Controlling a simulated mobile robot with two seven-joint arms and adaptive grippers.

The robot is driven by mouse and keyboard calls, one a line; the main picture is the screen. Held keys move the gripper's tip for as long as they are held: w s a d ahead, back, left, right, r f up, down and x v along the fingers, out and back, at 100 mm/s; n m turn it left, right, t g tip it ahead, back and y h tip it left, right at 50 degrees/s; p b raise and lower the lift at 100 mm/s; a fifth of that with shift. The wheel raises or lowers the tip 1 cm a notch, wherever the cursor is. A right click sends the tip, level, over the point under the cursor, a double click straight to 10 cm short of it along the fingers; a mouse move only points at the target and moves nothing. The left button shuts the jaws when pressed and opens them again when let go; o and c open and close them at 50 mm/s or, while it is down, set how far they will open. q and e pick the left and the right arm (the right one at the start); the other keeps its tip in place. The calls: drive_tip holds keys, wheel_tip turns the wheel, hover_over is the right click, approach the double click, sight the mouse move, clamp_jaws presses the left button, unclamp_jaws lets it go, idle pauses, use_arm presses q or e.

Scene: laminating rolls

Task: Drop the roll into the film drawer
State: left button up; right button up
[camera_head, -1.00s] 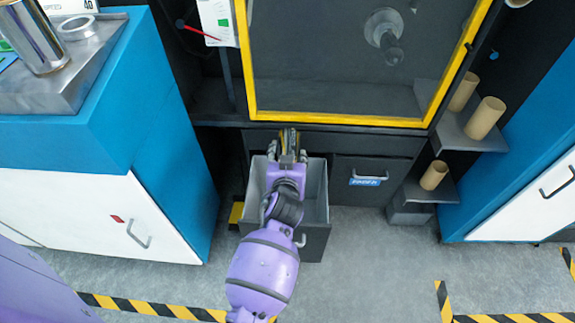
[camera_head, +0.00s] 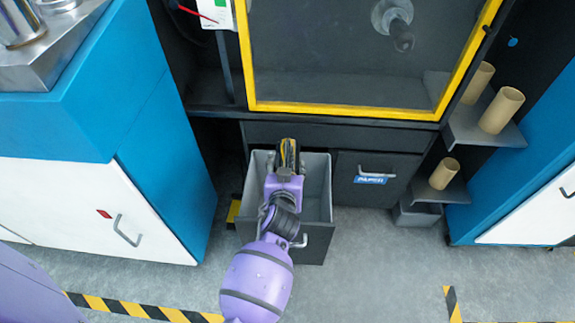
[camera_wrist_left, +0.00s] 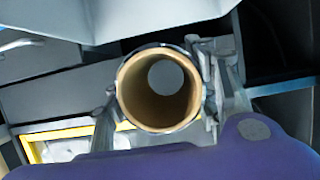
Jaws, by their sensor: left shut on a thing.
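The roll is a tan tube with a thin dark and silvery outer edge. I look into its open end in the left wrist view (camera_wrist_left: 160,88). My left gripper (camera_wrist_left: 165,95) is shut on the roll, with a finger on each side. In the head view my left gripper (camera_head: 287,160) is over the open drawer (camera_head: 318,185), which has grey inner walls. My arm hides part of the drawer, including much of its floor. How high the roll is above the floor is hard to tell. My right gripper is not in view.
A closed drawer with a blue label (camera_head: 370,180) is right of the open one. Above is a yellow-framed window (camera_head: 345,108). Tan tubes (camera_head: 501,110) stand on shelves at the right. A blue and white cabinet (camera_head: 90,210) stands left. The floor in front has striped tape.

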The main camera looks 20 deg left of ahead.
use_arm(q)
drive_tip(key=o, duration=1.5)
drive_tip(key=v, duration=1.2)
